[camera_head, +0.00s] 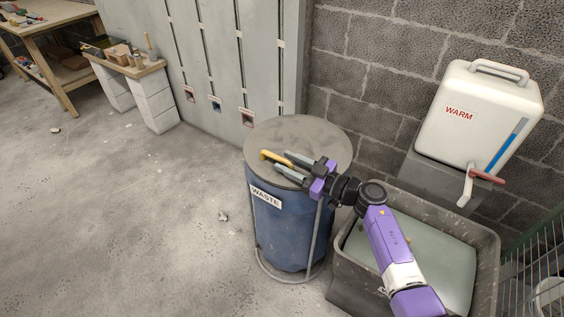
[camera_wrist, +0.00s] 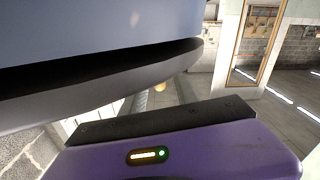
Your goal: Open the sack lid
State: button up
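The waste sack (camera_head: 285,232) is blue, carries a WASTE label and hangs in a round metal stand. Its round grey lid (camera_head: 305,130) lies flat over the top, shut. A yellow handle (camera_head: 270,156) sits at the lid's front left edge. My gripper (camera_head: 283,160) reaches over the lid from the right, with its two grey fingers spread and the handle's inner end between their tips. Whether the fingers touch the handle is hard to tell. In the wrist view, a large blue-grey curved shape fills the top, and my gripper's purple body lies below it.
A grey tub (camera_head: 488,262) stands right of the sack, under my arm. A white WARM water container (camera_head: 480,115) with a red-handled tap is above it by the block wall. Grey cabinets (camera_head: 225,50) stand behind.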

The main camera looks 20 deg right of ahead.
jog(key=shift+x, duration=1.1)
grip_shut()
jog(key=shift+d, duration=0.15)
dwell(0.5)
